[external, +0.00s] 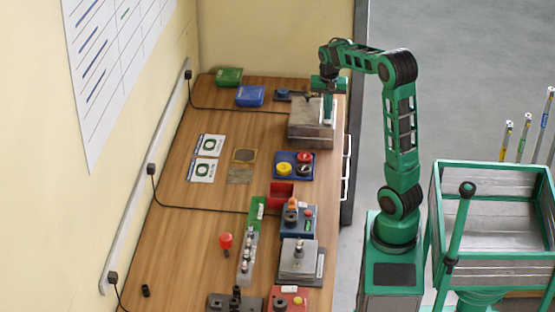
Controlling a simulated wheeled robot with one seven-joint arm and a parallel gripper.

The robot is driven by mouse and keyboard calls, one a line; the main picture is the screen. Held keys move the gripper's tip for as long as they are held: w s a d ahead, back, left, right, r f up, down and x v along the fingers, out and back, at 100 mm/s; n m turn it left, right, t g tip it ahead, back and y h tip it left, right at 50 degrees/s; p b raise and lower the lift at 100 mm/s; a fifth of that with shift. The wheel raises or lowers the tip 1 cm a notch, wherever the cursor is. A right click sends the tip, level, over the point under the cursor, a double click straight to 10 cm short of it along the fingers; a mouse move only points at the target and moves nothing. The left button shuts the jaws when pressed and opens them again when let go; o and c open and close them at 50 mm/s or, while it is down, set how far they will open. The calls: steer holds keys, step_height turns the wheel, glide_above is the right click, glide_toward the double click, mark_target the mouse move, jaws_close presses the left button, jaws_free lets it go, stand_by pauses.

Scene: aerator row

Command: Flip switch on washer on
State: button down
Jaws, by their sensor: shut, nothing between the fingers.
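The washer cannot be picked out with certainty among the bench machines. A grey metal box-shaped unit (306,133) stands at the far right of the bench, with a small dark part (309,97) on its top at the back. My gripper (328,108) points down over the right side of this unit. It is shut and holds nothing. Whether its fingertips touch the unit cannot be told from this angle. No switch can be made out clearly on the unit; part of its top is hidden behind my gripper.
A blue tray (279,174) with coloured round parts sits in front of the unit. Nearer are a red bin (279,199), a blue machine (308,236) and a grey machine (290,262). Blue and green bins stand at the back left.

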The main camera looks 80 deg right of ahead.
mark_target(327, 122)
steer(key=shift+s+a+f, duration=0.1)
steer(key=shift+a+f, duration=0.15)
steer(key=shift+f, duration=0.15)
steer(key=shift+a, duration=0.75)
step_height(327, 122, up, 15)
steer(key=shift+a+f, duration=0.2)
steer(key=shift+r+h, duration=0.1)
steer(key=shift+h, duration=0.3)
stand_by(0.4)
steer(key=f, duration=0.4)
steer(key=d+f, duration=0.1)
steer(key=f, duration=0.4)
steer(key=d+f, duration=0.1)
steer(key=f, duration=0.4)
